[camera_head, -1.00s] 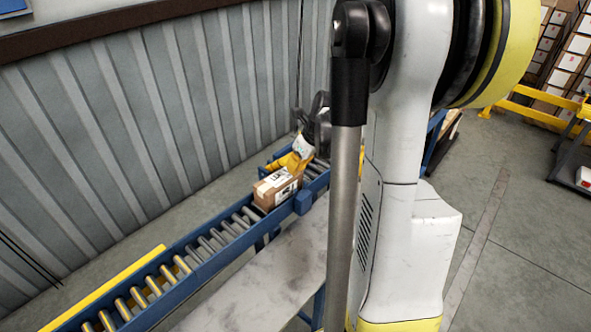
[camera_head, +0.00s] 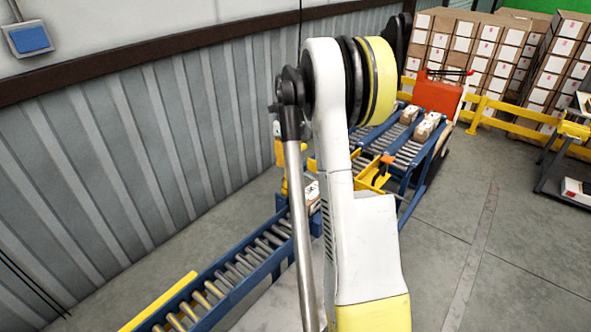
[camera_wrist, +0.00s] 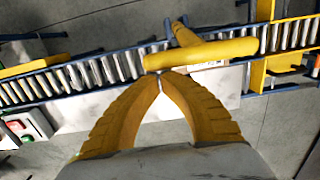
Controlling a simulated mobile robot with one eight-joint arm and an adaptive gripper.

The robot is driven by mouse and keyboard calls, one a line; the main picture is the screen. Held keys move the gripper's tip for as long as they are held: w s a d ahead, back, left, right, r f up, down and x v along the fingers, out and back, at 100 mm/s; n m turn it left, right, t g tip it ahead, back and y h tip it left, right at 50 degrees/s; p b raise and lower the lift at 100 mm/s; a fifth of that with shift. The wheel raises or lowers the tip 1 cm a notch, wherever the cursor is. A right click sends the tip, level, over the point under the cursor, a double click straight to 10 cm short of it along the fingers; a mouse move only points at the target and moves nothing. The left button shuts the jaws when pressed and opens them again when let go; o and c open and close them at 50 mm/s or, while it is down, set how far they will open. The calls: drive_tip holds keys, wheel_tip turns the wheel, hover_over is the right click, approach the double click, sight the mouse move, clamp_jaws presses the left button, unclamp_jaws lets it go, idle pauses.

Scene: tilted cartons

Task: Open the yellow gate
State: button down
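In the wrist view, the yellow gate (camera_wrist: 205,52) shows as a thick rounded bar lying across the conveyor, with a second yellow piece behind it. My gripper (camera_wrist: 160,77) has two ribbed yellow fingers whose tips meet just below the left part of the bar. The fingers look shut with nothing between them; I cannot tell whether they touch the bar. In the head view my arm hides much of this spot. A yellow upright part (camera_head: 282,160) shows just left of the arm, but I cannot tell whether it is gate or gripper.
A roller conveyor (camera_head: 245,262) with blue rails runs along the corrugated wall. A carton (camera_head: 312,192) lies on it, partly behind my arm. More rollers and small cartons (camera_head: 424,126) are beyond. Stacked cartons and yellow rails (camera_head: 500,112) stand at the back right.

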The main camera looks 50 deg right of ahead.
drive_tip(key=shift+w+a+r+p, duration=0.1)
drive_tip(key=shift+w+r+p, duration=0.1)
drive_tip(key=shift+w, duration=0.7)
drive_tip(key=shift+w+a+r+p, duration=0.1)
drive_tip(key=shift+w+r+p, duration=0.05)
drive_tip(key=shift+w, duration=0.75)
wheel_tip(320, 180, up, 12)
drive_tip(key=s+a+r+n+t+b, duration=0.1)
drive_tip(key=s+a+r+n+b, duration=0.15)
drive_tip(key=a+n, duration=0.85)
drive_tip(key=s+a+n+t+h+b, duration=0.1)
drive_tip(key=s+a+n, duration=0.2)
drive_tip(key=a, duration=0.3)
drive_tip(key=s+a+n+t, duration=0.1)
drive_tip(key=s+a+n, duration=0.2)
drive_tip(key=a, duration=0.3)
drive_tip(key=s+a+f+n+t+y+b, duration=0.1)
drive_tip(key=s+a+f+n+t+b, duration=0.2)
drive_tip(key=s+a+f+n, duration=0.8)
drive_tip(key=s+a+n, duration=0.2)
drive_tip(key=a+n, duration=0.1)
drive_tip(key=n, duration=0.4)
drive_tip(key=shift+s+a+f+t+b, duration=0.3)
drive_tip(key=shift+f, duration=0.05)
drive_tip(key=shift+d, duration=0.1)
